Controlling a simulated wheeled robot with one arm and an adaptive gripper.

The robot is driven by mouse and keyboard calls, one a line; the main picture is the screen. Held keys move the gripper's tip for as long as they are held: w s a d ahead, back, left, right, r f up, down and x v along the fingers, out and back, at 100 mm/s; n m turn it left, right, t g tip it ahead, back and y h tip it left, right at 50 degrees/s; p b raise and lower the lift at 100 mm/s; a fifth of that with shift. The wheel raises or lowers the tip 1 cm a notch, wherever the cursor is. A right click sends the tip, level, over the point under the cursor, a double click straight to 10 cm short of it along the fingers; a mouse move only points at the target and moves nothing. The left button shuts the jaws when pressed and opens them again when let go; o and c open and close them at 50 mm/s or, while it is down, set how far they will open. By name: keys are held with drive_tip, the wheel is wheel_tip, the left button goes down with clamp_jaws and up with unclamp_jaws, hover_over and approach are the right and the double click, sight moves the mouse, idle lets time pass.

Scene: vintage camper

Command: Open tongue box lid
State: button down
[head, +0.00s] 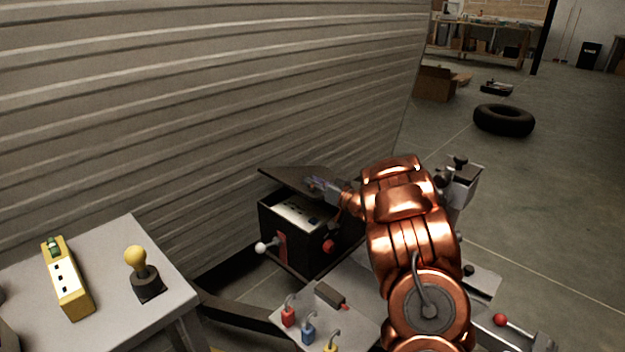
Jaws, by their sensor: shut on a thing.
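My gripper (318,185) is at the lid's right part, shut on the lid's edge; the exact contact is small and partly hidden by my copper arm. The arm covers the box's right side. A red knob (329,246) and a white-knobbed lever (262,247) are on the box's front.
A grey table (128,240) at lower left holds a yellow switch box (68,280) and a yellow-knobbed joystick (143,272). A plate (325,318) with coloured padlock-like pieces sits in front of the box. A tyre (503,120) lies on open floor behind.

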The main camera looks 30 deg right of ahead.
drive_tip(key=shift+w+d+r+m+p, duration=0.1)
drive_tip(key=shift+d+r+m+p, duration=0.15)
drive_tip(key=shift+r+p, duration=0.35)
drive_tip(key=shift+d+r+m+p, duration=0.15)
drive_tip(key=shift+d+r+p, duration=0.2)
drive_tip(key=shift+p, duration=0.3)
drive_tip(key=c, duration=0.8)
unclamp_jaws()
drive_tip(key=shift+a, duration=0.1)
drive_tip(key=shift+o, duration=0.2)
drive_tip(key=v, duration=1.2)
